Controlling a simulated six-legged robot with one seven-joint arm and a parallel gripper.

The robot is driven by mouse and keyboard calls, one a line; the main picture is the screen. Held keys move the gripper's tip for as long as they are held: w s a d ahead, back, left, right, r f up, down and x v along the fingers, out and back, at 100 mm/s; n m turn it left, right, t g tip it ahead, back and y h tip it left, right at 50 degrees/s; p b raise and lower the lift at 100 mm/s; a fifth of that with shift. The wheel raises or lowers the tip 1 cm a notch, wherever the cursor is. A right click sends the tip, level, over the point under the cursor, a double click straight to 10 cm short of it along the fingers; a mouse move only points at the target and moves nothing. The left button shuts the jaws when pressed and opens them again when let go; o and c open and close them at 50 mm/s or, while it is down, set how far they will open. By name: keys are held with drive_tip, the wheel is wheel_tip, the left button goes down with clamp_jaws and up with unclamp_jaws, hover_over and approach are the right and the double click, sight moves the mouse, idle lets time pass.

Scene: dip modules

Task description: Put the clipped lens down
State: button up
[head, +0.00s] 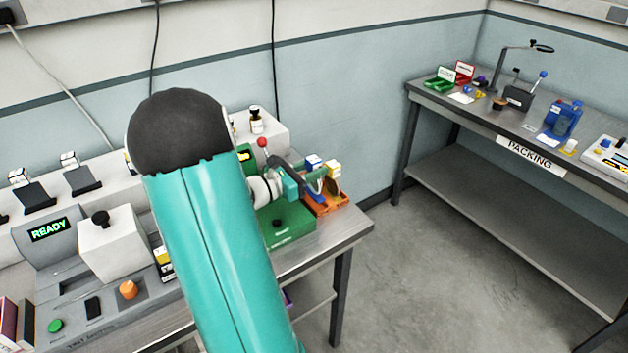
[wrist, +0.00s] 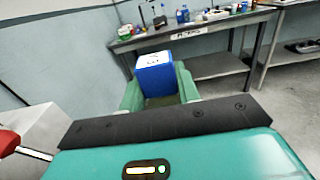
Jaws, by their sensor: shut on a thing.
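My gripper (head: 318,180) is at the far right end of the left bench, seen past my teal arm. In the wrist view its two green fingers (wrist: 160,98) are shut on a blue block (wrist: 156,78) with a white, marked top. The same blue block (head: 313,162) shows small at the gripper in the head view. I cannot make out a separate lens or clip on it. An orange tray (head: 325,208) lies below and beside the gripper; the fingers partly hide it. I cannot tell whether the block touches anything beneath.
A yellow block with a white top (head: 333,169) stands by the orange tray. A green box (head: 287,232) is left of the tray, with a red-knobbed lever (head: 262,143) behind. The packing table (head: 470,125) stands right, across open floor.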

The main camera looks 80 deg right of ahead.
drive_tip(key=shift+w+d+f, duration=0.15)
drive_tip(key=shift+d+f, duration=0.45)
drive_tip(key=shift+f, duration=0.15)
drive_tip(key=f, duration=0.3)
drive_tip(key=shift+d, duration=0.25)
drive_tip(key=shift+f, duration=0.3)
drive_tip(key=shift+f, duration=0.15)
drive_tip(key=o, duration=1)
drive_tip(key=shift+o, duration=0.2)
